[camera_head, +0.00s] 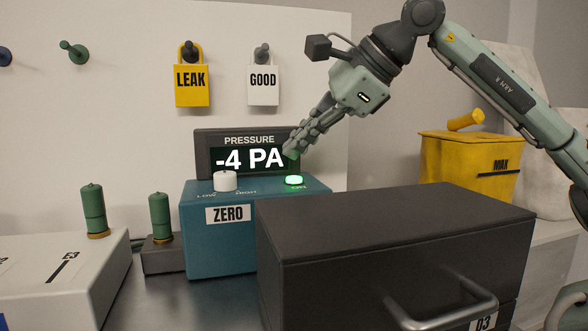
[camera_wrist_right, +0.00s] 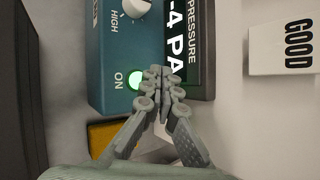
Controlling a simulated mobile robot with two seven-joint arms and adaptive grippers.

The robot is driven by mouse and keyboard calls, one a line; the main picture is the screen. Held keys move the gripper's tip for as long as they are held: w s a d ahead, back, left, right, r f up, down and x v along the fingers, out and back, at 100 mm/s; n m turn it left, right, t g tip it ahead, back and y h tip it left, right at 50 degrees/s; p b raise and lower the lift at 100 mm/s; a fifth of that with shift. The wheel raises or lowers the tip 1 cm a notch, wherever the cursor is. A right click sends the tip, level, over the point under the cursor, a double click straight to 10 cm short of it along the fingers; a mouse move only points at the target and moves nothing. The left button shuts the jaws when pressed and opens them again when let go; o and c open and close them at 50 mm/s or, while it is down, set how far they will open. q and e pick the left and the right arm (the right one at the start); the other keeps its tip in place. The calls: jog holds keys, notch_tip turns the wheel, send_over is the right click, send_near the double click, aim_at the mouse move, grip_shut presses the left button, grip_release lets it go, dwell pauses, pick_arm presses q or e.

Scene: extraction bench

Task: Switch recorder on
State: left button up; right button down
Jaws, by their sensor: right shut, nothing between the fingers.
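The recorder is a teal box (camera_head: 215,258) with a ZERO label, a white LOW/HIGH knob (camera_head: 224,181) and a glowing green ON button (camera_head: 294,180). Its black PRESSURE display (camera_head: 248,157) reads -4 PA. My right gripper (camera_head: 291,153) is shut and empty, its fingertips just above and behind the lit button, in front of the display's right end. In the wrist view, the right gripper's fingertips (camera_wrist_right: 158,70) lie beside the green button (camera_wrist_right: 136,80), over the edge between the box and the display. I cannot tell whether they touch anything. My left gripper is not in view.
A large dark drawer unit (camera_head: 390,222) with a handle (camera_head: 440,318) stands in front at right. A yellow MAK bin (camera_head: 470,167) stands behind it. Yellow LEAK (camera_head: 192,85) and white GOOD (camera_head: 263,87) tags hang on the wall. Green cylinders (camera_head: 93,209) stand at left.

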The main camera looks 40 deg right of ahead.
aim_at(299, 178)
notch_tip(299, 178, up, 4)
jog(key=p, duration=0.2)
jog(key=shift+f+p, duration=0.2)
jog(key=shift+p, duration=0.2)
jog(key=shift+f, duration=0.1)
dwell(0.3)
